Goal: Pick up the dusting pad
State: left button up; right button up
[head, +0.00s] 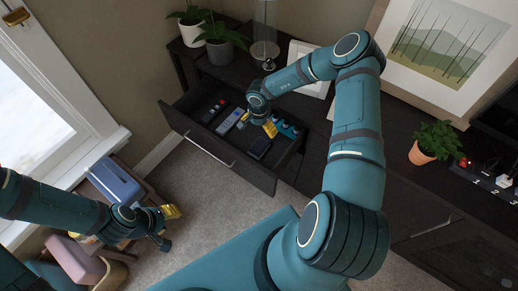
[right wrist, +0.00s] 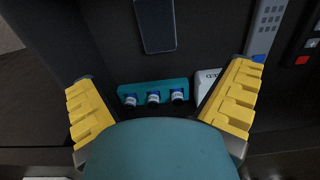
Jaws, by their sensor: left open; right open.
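I cannot pick out a dusting pad with certainty in either view. My right gripper (head: 268,122) is over the open drawer (head: 205,146), fingers pointing down. In the right wrist view its yellow fingers (right wrist: 164,78) are wide apart and nothing is between their pads. Beyond them lie a teal holder with three small blue-and-white capped bottles (right wrist: 152,97) and a flat black slab (right wrist: 155,25). The slab also shows in the head view (head: 258,147). My left gripper (head: 167,228) is open and empty beside the small table at lower left.
The drawer also holds a grey-blue remote (head: 229,121), a dark remote with a red button (right wrist: 303,59) and a white box (right wrist: 205,84). Potted plants (head: 222,42) and a picture (head: 452,42) stand on the cabinet. A blue box (head: 117,182) sits near the window. Carpet in front is clear.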

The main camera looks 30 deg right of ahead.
aim_at(259, 146)
notch_tip(259, 146, down, 8)
jog(key=shift+s+f+b, duration=0.1)
jog(key=shift+f+b, duration=0.1)
jog(key=shift+b, duration=0.9)
jog(key=f, duration=0.2)
jog(key=f+b, duration=0.1)
jog(key=f, duration=0.1)
jog(key=shift+s+a+f+b, duration=0.2)
jog(key=shift+b, duration=0.1)
jog(key=shift+f, duration=0.45)
jog(key=shift+c, duration=0.3)
jog(key=c, duration=1.2)
